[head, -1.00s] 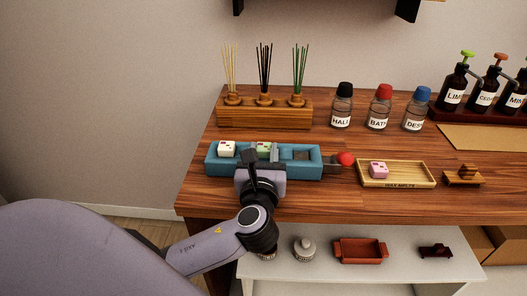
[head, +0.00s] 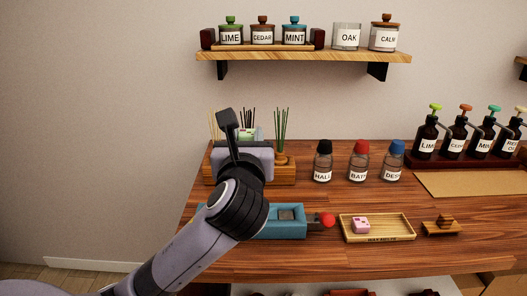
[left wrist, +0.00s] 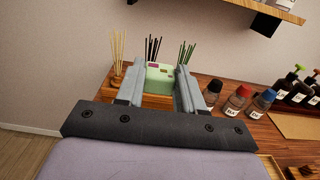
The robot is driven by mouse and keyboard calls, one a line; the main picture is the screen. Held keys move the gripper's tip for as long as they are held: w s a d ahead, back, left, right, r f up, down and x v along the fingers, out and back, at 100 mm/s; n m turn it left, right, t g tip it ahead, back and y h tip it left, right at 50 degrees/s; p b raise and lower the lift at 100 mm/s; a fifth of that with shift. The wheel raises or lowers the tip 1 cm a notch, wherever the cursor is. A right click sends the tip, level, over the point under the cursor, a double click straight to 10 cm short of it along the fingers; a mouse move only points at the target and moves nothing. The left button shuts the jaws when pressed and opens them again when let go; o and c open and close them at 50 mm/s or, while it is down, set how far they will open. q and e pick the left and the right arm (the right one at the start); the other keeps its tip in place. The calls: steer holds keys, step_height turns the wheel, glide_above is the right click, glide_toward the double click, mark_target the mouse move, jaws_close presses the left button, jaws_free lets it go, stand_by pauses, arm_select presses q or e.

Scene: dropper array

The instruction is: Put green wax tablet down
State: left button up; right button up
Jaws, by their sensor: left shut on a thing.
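The green wax tablet (left wrist: 160,80) is held between the two fingers of my left gripper (left wrist: 158,92) in the left wrist view. In the head view only a bit of the green tablet (head: 247,132) shows above the gripper, in front of the reed diffusers. It is raised above the table. The blue tray (head: 262,232) lies below, mostly hidden behind my left arm; one dark square recess (head: 286,214) shows in it. A red knob (head: 327,219) is at its right end. My right gripper is not in view.
A wooden tray (head: 376,238) with a pink tablet (head: 361,225) lies right of the blue tray, beside a small wooden stand (head: 441,228). The diffuser block (head: 285,172) is behind my gripper. Capped bottles (head: 323,165) and pump bottles stand at the back. A wall shelf (head: 300,57) holds jars.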

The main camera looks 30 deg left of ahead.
arm_select(q)
steer(key=shift+r, duration=0.4)
steer(key=shift+d+f, duration=0.1)
steer(key=shift+f, duration=0.4)
steer(key=s+d+f+m+t+h, duration=0.1)
steer(key=s+d+f+m+h, duration=0.1)
steer(key=f, duration=0.4)
steer(key=s+d+f+m+t+h, duration=0.1)
steer(key=s+d+f+m+h, duration=0.1)
steer(key=d+f+h, duration=0.1)
steer(key=s+d+f+m+h, duration=0.2)
steer(key=d+f+h, duration=0.1)
steer(key=f, duration=0.5)
steer(key=shift+d+f+t+h, duration=0.1)
steer(key=shift+f+t+h, duration=0.3)
steer(key=shift+h, duration=0.4)
steer(key=shift+s, duration=0.1)
